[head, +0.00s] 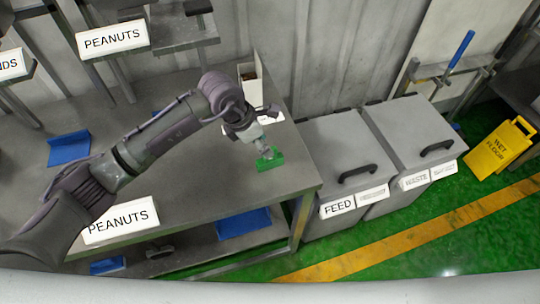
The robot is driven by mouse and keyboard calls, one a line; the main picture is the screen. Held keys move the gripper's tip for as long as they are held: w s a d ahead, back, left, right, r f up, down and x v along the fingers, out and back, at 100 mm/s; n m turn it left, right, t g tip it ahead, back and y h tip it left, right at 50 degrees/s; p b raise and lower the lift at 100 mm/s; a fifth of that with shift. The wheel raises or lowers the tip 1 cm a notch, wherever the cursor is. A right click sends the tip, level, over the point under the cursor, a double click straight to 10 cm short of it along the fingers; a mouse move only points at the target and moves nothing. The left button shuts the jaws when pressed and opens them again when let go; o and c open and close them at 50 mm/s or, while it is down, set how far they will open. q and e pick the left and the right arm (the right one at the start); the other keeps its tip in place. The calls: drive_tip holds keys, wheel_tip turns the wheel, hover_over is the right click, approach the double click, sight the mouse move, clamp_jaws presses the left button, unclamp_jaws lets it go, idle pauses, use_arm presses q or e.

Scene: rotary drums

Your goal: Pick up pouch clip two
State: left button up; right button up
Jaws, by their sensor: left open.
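A green piece (270,160), which may be pouch clip two, shows at the right part of the grey table (215,185). I see no label on it that tells its number. My left gripper (265,150) is open and points down right at the green piece, covering part of it. I cannot tell whether the fingers touch it or are around it. My right gripper is not in view.
A white open box (250,82) stands at the table's back right. A blue flat piece (68,148) lies at the left. Lidded FEED (345,150) and WASTE (412,128) bins stand right of the table. A yellow wet-floor sign (500,148) stands far right.

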use_arm(q)
drive_tip(key=shift+w+d+f, duration=0.1)
drive_tip(key=shift+d+f, duration=0.15)
drive_tip(key=shift+f, duration=0.3)
drive_tip(key=shift+w+d+f+p, duration=0.1)
drive_tip(key=shift+f+p, duration=0.15)
drive_tip(key=shift+p, duration=0.15)
drive_tip(key=p+x, duration=0.1)
drive_tip(key=x, duration=0.2)
drive_tip(key=shift+w+f+p, duration=0.2)
drive_tip(key=shift+w+p, duration=0.05)
drive_tip(key=shift+p, duration=0.05)
drive_tip(key=shift+w+d+f, duration=0.15)
drive_tip(key=shift+f, duration=0.4)
clamp_jaws()
